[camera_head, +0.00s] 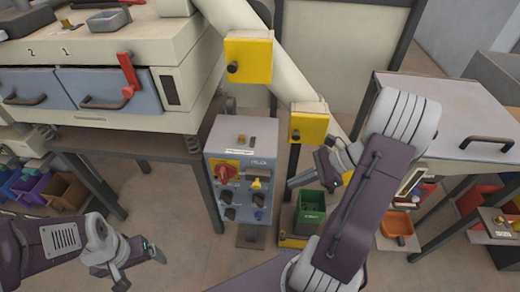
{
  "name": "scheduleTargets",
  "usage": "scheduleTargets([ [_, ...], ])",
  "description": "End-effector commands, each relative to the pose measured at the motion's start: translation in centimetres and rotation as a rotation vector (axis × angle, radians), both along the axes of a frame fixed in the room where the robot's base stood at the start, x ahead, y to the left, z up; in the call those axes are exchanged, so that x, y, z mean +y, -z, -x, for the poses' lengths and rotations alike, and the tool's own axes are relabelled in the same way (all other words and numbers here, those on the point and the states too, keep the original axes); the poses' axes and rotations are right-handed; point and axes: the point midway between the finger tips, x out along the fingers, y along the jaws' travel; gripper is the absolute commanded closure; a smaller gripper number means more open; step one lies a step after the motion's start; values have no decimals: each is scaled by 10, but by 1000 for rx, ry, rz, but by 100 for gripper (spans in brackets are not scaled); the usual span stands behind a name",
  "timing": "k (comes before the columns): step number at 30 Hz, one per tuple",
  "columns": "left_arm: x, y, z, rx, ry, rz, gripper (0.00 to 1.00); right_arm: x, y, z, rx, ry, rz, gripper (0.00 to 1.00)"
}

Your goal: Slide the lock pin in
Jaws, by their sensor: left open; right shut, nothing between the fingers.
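I cannot tell for sure which part is the lock pin. Two yellow blocks with black knobs stand out: the upper yellow block (257,61) and the lower yellow block (310,120), both beside a slanted cream tube (290,82). My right gripper (324,166) is shut and empty, just below and right of the lower block, close to a short grey cylindrical part (302,179). Whether it touches this part is unclear. My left gripper (156,253) is open and empty, low at the left over the floor, away from the blocks.
A grey control box (242,150) with a red rotary switch stands at centre. At left is a cream cabinet (130,40) with blue drawers and a red lever. A green bin (309,208) is below my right gripper. A grey-topped table (460,115) stands at right.

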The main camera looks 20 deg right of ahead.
Motion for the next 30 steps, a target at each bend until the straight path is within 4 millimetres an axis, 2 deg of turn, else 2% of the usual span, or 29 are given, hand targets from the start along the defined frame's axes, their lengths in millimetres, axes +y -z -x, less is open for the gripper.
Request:
scheduleTargets([
  [1, 3, -27, 0, -4, -14, 0, 13, -12, -21, 7, 9, 52, -14, 100],
  [4, 7, -40, -2, -10, -31, 1, 13, -27, -29, 18, 19, 122, -30, 100],
  [9, 9, -43, -3, -12, -43, 1, 13, -36, -31, 24, 20, 161, -32, 100],
  [17, 9, -41, -3, -13, -42, 1, 13, -35, -29, 24, 20, 159, -30, 100],
  [23, 9, -34, -3, -13, -42, 1, 13, -20, -14, 15, 22, 155, -32, 100],
  [30, 9, -21, -3, -13, -42, 1, 13, 15, 20, -6, 23, 154, -32, 100],
])
